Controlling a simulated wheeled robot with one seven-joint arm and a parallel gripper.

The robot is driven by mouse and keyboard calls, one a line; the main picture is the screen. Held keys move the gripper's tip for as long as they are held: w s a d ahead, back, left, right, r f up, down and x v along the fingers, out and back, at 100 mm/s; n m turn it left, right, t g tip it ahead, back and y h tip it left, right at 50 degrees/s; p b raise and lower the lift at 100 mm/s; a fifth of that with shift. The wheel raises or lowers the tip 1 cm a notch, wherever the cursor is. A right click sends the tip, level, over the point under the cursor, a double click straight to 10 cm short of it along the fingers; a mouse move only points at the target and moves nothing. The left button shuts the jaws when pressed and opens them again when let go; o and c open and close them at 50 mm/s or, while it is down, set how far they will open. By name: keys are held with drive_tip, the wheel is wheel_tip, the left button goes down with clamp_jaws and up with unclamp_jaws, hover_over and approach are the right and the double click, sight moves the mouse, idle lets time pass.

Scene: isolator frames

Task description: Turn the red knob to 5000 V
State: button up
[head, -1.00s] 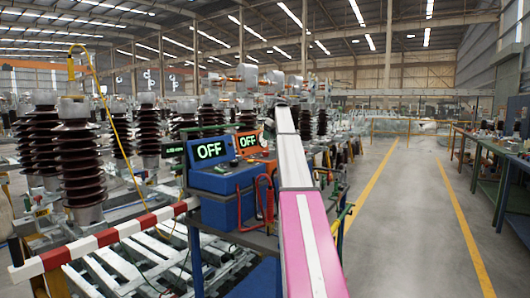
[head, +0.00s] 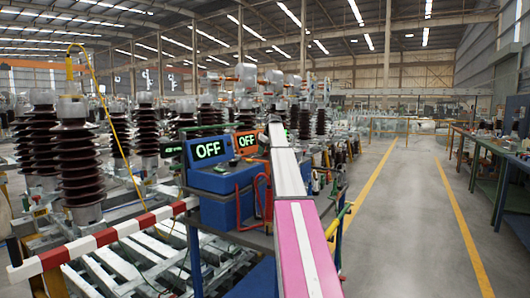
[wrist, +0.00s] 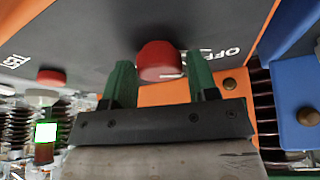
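The red knob (wrist: 158,54) is on a dark panel with an orange edge, upside down in the wrist view.
A blue device (head: 218,180), also reading "OFF", stands left of the orange one on a workbench. Red cables (head: 266,196) hang beside it. A second red control (wrist: 50,77) shows at the left in the wrist view. A red-white barrier (head: 100,238) stands left; the aisle at right is clear.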

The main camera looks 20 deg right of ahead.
drive_tip(key=c, duration=0.5)
drive_tip(key=shift+m, duration=0.3)
drive_tip(key=m+h, duration=0.2)
drive_tip(key=m, duration=0.2)
drive_tip(key=shift+a+m, duration=0.1)
drive_tip(key=shift+m, duration=0.2)
drive_tip(key=m+h, duration=0.2)
drive_tip(key=m, duration=0.3)
drive_tip(key=m+g+h, duration=0.1)
drive_tip(key=m, duration=0.2)
drive_tip(key=m+g, duration=0.1)
drive_tip(key=m, duration=0.2)
drive_tip(key=shift+w+m+h, duration=0.1)
drive_tip(key=shift+m+h, duration=0.2)
drive_tip(key=shift+h, duration=0.1)
drive_tip(key=m+g, duration=0.1)
drive_tip(key=m, duration=0.1)
drive_tip(key=m+g, duration=0.1)
drive_tip(key=m, duration=0.2)
drive_tip(key=shift+a+m+h, duration=0.1)
drive_tip(key=shift+m+h, duration=0.2)
drive_tip(key=shift+h, duration=0.1)
